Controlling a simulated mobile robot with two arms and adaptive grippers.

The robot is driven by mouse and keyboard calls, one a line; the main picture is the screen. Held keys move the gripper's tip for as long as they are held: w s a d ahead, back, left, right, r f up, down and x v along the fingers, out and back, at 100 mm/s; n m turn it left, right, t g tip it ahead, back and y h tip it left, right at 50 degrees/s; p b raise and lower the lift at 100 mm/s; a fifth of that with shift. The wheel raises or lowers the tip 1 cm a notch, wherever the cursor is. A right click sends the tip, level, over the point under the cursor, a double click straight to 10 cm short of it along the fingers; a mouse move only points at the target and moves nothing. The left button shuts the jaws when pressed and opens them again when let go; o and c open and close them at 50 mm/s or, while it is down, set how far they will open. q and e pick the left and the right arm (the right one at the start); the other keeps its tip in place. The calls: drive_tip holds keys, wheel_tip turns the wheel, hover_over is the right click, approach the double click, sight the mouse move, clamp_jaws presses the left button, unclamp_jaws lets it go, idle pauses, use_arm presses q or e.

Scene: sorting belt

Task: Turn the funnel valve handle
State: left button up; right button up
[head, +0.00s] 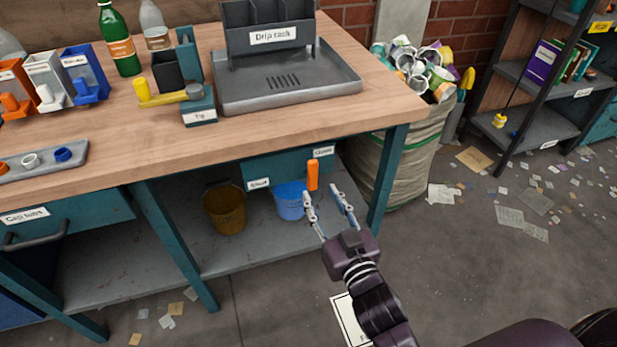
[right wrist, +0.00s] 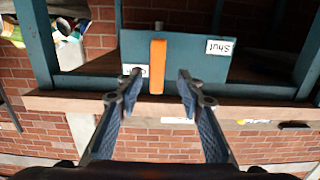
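The orange valve handle (head: 313,175) stands upright in front of a teal panel (head: 285,167) under the tabletop. It also shows in the right wrist view (right wrist: 157,66), which sees the panel upside down. One panel label reads "Shut" (right wrist: 220,47); another (head: 323,152) is too small to read surely and is partly covered in the wrist view. My right gripper (head: 322,191) is open and empty, just in front of the handle. In the wrist view the handle appears between the two fingers, with a gap on each side; contact is not visible. My left gripper is out of view.
A blue bucket (head: 290,203) and a brown bucket (head: 224,208) stand on the lower shelf. A teal table leg (head: 388,178) is right of the handle. The drip rack (head: 350,82) sits on the tabletop. A full sack (head: 405,165) stands beside the table.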

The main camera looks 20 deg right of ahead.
sight(314, 171)
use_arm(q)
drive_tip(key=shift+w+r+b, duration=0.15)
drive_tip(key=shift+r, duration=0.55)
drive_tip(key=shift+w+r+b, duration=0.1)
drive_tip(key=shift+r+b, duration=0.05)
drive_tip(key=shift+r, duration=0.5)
use_arm(e)
drive_tip(key=shift+t, duration=0.3)
drive_tip(key=shift+w+r, duration=0.4)
drive_tip(key=shift+w, duration=0.9)
drive_tip(key=shift+w+r, duration=0.35)
drive_tip(key=shift+w, duration=0.9)
drive_tip(key=shift+w+r, duration=0.4)
drive_tip(key=shift+w, duration=0.9)
clamp_jaws()
